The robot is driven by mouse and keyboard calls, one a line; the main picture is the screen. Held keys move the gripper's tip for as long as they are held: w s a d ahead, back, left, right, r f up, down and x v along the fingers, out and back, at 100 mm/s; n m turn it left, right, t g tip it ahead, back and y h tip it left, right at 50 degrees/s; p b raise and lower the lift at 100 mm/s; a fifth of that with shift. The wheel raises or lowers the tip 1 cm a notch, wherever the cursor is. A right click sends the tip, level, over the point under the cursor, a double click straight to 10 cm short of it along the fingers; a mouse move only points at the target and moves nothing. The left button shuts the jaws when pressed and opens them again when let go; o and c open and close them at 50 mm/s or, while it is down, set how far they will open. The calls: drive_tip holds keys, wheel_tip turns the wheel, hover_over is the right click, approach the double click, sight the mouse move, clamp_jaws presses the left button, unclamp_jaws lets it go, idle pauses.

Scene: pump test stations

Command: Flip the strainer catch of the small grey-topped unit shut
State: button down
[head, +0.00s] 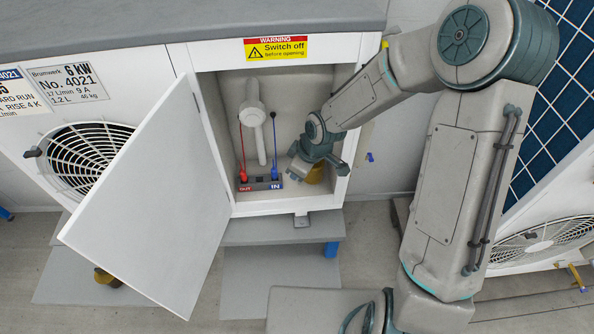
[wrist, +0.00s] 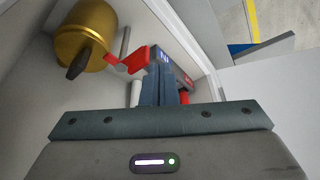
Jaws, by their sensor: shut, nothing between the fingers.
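The grey-topped unit (head: 300,40) stands with its white door open to the left. Inside its bay, the brass strainer (head: 315,174) is mostly hidden behind my gripper in the head view. In the wrist view the brass strainer (wrist: 88,32) is at upper left, with a dark knob on its end. A red lever (wrist: 128,62), apparently the catch, sticks out between the strainer and my fingers. My gripper (head: 296,160) reaches into the bay, shut and empty. In the wrist view its fingertips (wrist: 160,72) are close to the red lever; I cannot tell if they touch.
The IN/OUT block (head: 260,184) with red and blue leads sits on the bay floor, beside my gripper. A pale vertical pipe (head: 260,140) stands behind. The open door (head: 160,200) bounds the left. The bay's right wall is close to my wrist.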

drive_tip(key=p+v, duration=0.1)
drive_tip(key=v, duration=0.6)
drive_tip(key=shift+s+d, duration=0.1)
drive_tip(key=shift+d, duration=0.05)
idle(0.5)
